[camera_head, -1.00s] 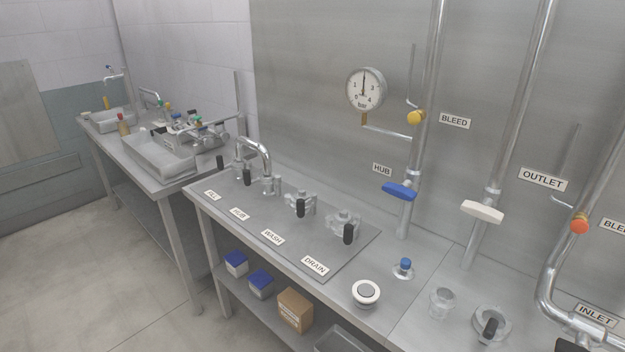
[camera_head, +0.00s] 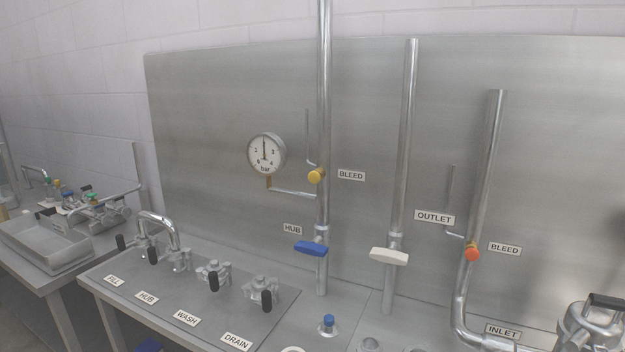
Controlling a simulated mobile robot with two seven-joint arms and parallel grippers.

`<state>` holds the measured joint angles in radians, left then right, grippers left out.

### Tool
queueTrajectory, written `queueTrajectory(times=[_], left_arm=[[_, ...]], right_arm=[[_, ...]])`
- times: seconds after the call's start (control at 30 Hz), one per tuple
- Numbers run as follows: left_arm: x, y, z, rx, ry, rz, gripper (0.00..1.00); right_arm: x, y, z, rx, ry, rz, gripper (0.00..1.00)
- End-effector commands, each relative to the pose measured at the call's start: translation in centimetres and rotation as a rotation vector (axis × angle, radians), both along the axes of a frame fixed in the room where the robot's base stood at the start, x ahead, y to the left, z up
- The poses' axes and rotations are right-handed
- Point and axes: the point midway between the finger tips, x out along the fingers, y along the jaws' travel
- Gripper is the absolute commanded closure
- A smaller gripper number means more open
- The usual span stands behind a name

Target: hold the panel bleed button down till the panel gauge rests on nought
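The round white gauge (camera_head: 266,153), marked bar, is mounted on the steel back panel. Its black needle points nearly straight up, between the 1 and the 3, well away from nought. A yellow bleed button (camera_head: 316,176) sits on the pipe to the right of the gauge, beside a BLEED label (camera_head: 351,175). A second, orange-red button (camera_head: 473,253) sits on the right-hand pipe beside another BLEED label (camera_head: 504,249). Nothing touches either button. Neither of my grippers is in view.
Below the yellow button is a blue HUB valve handle (camera_head: 311,248); a white handle (camera_head: 389,256) is on the OUTLET pipe. Black-levered valves and a curved spout (camera_head: 158,222) stand on the bench at lower left.

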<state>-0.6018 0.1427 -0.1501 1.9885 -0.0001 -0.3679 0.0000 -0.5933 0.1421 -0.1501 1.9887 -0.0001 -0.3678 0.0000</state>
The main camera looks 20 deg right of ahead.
Motion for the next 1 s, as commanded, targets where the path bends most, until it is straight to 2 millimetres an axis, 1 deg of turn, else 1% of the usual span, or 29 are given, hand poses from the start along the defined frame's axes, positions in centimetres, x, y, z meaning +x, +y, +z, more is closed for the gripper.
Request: queueTrajectory(times=[0.03,0.27,0.3,0.6,1.0], left_arm=[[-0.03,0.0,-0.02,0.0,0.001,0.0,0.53],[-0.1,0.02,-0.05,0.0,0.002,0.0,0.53],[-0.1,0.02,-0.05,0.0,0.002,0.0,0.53],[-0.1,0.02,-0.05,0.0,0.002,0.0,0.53],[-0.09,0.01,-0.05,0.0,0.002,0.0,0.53]], right_arm=[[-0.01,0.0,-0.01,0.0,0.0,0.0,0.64],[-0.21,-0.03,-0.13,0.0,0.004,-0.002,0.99],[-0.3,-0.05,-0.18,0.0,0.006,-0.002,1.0],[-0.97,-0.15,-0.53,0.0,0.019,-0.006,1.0],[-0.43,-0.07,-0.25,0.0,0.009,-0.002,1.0]])
